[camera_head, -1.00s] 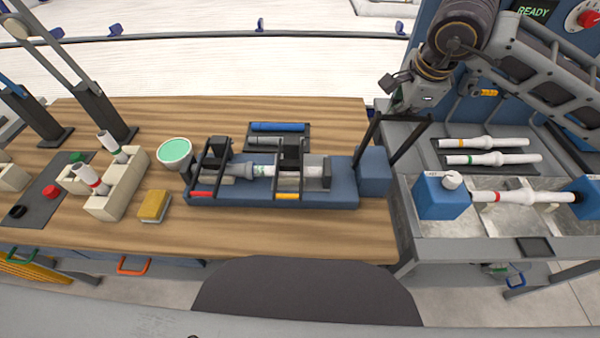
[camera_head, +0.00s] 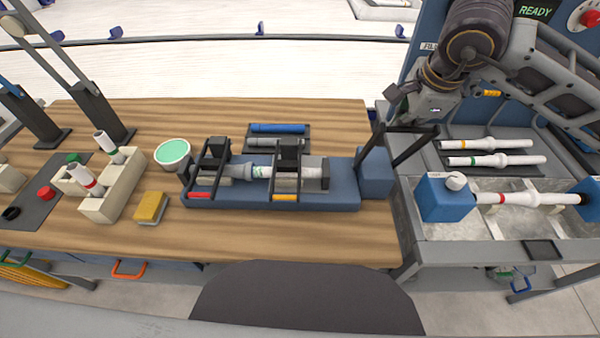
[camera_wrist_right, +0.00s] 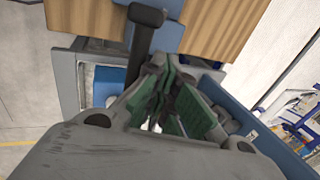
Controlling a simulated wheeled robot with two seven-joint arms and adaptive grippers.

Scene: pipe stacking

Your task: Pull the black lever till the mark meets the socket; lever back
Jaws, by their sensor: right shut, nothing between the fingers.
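The blue press (camera_head: 345,198) stands on the wooden table. In it a white pipe with a green mark (camera_head: 263,172) lies level, its left end at the grey socket (camera_head: 238,171). The mark is at the socket's right edge; whether they touch is too small to tell. The black lever (camera_head: 410,147) rises at the press's right end and leans right. My right gripper (camera_head: 414,113) is shut and empty, just above the lever's crossbar. In the right wrist view the shut fingers (camera_wrist_right: 163,105) are beside a black lever bar (camera_wrist_right: 142,45). My left gripper is not in view.
A blue block fixture (camera_head: 443,198) holding a red-banded pipe (camera_head: 535,198) stands right of the lever. Two pipes lie on a dark tray (camera_head: 455,145) behind it. A cream rack (camera_head: 117,205), a yellow sponge (camera_head: 150,206) and a green-topped cup (camera_head: 173,152) stand left of the press.

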